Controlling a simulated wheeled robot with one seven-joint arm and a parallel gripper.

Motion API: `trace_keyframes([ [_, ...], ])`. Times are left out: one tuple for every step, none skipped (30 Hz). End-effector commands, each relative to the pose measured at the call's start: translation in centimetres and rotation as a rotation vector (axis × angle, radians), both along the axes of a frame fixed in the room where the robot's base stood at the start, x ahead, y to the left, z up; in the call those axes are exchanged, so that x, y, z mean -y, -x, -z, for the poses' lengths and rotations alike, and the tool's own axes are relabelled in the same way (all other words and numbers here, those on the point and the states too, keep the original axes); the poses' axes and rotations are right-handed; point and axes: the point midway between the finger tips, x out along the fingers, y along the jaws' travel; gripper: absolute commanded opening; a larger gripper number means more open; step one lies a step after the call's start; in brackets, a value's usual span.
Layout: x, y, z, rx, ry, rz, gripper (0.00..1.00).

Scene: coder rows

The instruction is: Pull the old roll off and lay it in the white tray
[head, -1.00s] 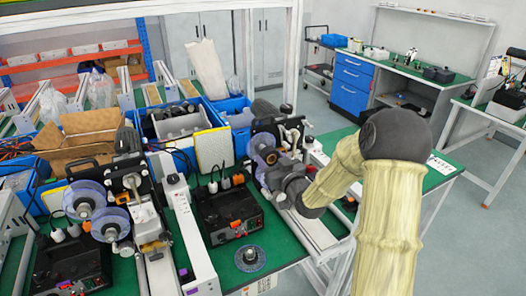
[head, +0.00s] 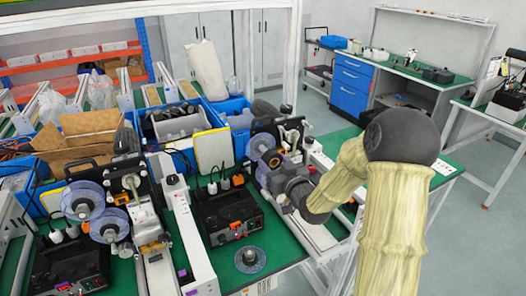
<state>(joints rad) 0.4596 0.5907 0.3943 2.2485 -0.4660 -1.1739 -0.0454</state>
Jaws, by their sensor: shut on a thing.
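The coder (head: 291,130) at the middle right carries two bluish translucent discs, an upper one (head: 260,145) and a lower one (head: 263,173). My gripper (head: 273,163) is at the lower disc, which I take for the old roll, and is shut on it. My wrist hides part of the roll and the fingertips, so I cannot tell whether the roll is clear of its spindle. Another roll (head: 250,259) lies flat on the green bench top in front. I cannot pick out the white tray with certainty.
A black control box (head: 228,216) with cables stands left of my gripper. A second coder (head: 112,208) with discs is further left, beside a long white rail (head: 188,240). Blue crates (head: 235,115) stand behind. Green bench surface is bare around the flat roll.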

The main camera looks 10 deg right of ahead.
Motion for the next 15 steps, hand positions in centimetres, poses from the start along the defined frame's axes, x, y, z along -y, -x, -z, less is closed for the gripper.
trace_keyframes([
  [0.1,0.2,0.0,0.0,0.001,0.0,0.34],
  [0.1,0.3,0.0,0.0,0.001,0.001,0.34],
  [0.2,0.5,0.0,0.0,0.001,0.001,0.34],
  [0.3,0.7,0.0,0.001,0.002,0.001,0.34],
  [0.4,0.9,0.0,0.001,0.002,0.001,0.34],
  [0.5,1.1,0.1,0.0,0.001,0.002,0.34],
  [0.5,1.3,0.1,0.0,0.001,0.002,0.34],
  [0.6,1.5,0.0,0.0,0.001,0.002,0.34],
  [0.7,1.7,0.0,0.001,0.001,0.002,0.34],
  [0.7,1.9,0.0,0.001,0.001,0.002,0.34],
  [0.8,2.1,0.0,0.001,0.001,0.002,0.34],
  [0.8,2.4,0.0,0.0,0.0,0.001,0.34],
  [0.8,2.5,0.0,0.0,0.0,0.001,0.34],
  [0.9,2.6,0.0,0.0,0.0,0.001,0.34],
  [0.9,2.7,0.0,0.0,0.0,0.001,0.34],
])
